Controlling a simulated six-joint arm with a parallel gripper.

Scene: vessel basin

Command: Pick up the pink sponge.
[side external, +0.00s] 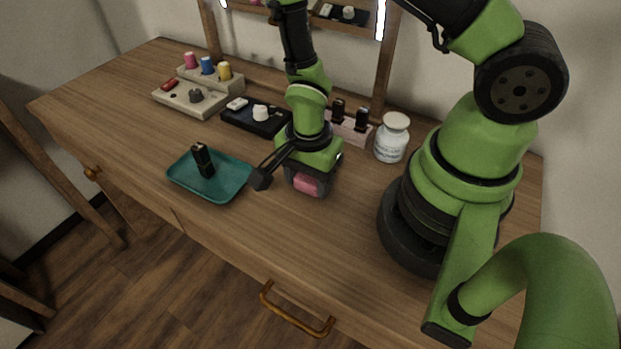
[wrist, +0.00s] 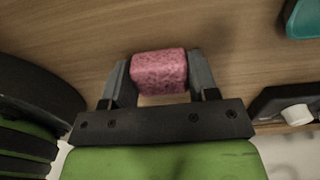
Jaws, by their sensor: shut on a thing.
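The pink sponge (wrist: 159,72) is a small speckled block between the two fingers of my gripper (wrist: 160,78) in the wrist view. The fingers press on its left and right sides. In the side external view the sponge (side external: 305,184) shows just under my gripper (side external: 307,186), low over the wooden desk. I cannot tell whether the sponge touches the desk top.
A teal tray (side external: 229,192) with a black upright object (side external: 202,160) is to the left. Behind are a black block with a white knob (side external: 260,113), a pink holder with black pieces (side external: 350,130) and a white jar (side external: 391,138). A stepped stand with coloured caps (side external: 190,98) is at the back left.

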